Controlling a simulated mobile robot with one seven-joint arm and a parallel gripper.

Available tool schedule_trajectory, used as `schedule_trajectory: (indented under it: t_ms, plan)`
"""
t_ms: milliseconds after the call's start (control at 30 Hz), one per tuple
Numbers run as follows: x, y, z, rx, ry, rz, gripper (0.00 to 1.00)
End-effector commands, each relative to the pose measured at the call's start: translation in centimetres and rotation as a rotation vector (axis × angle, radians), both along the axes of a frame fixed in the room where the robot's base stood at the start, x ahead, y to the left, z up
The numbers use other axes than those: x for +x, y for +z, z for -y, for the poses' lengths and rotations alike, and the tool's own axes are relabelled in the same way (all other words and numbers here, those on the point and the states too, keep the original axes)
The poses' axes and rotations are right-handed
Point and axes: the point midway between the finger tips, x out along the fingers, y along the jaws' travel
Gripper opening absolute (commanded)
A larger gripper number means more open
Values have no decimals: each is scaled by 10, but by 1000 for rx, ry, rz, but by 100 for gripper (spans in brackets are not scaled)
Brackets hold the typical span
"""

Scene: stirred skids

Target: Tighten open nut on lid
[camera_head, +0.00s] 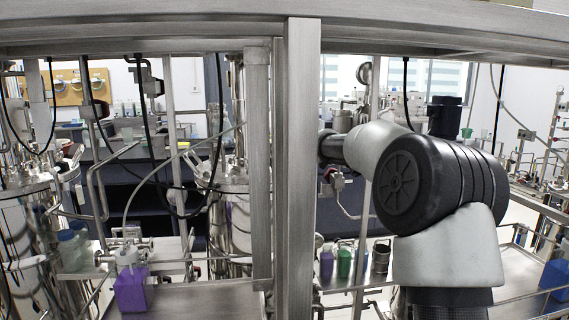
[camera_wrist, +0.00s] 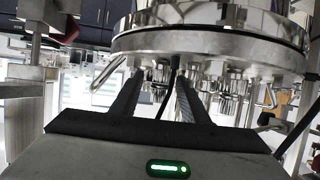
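In the wrist view a wide, shiny metal lid (camera_wrist: 205,38) of a vessel fills the upper right. Clamp bolts and nuts (camera_wrist: 232,82) show along its edge; I cannot tell which one is the open nut. My gripper (camera_wrist: 160,78) has its two dark fingers apart, pointing at the lid's edge, with nothing clearly held between them. Whether the fingertips touch any part of the lid is unclear. In the head view, my arm reaches left behind the metal post and my gripper is hidden. A steel vessel (camera_head: 232,205) with a clamped lid stands left of the post.
A thick metal post (camera_head: 298,170) and an overhead beam (camera_head: 150,25) stand close in front. Another steel vessel (camera_head: 28,215) is at the far left. Black cables hang between pipes. A purple container (camera_head: 131,290) and a green bottle (camera_head: 344,262) stand on low shelves.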

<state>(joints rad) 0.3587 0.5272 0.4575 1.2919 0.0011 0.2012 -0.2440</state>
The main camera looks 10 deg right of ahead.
Motion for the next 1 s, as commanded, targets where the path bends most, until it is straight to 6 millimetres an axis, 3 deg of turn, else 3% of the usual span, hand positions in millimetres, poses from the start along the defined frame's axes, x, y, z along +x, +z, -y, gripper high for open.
schedule_trajectory:
  t_ms: [267, 633, 1000]
  plan:
    - [-10, 5, 3, 1, -1, 1, 41]
    - [-82, 33, 15, -2, -6, 2, 41]
    - [-133, 53, 21, -3, -5, 1, 41]
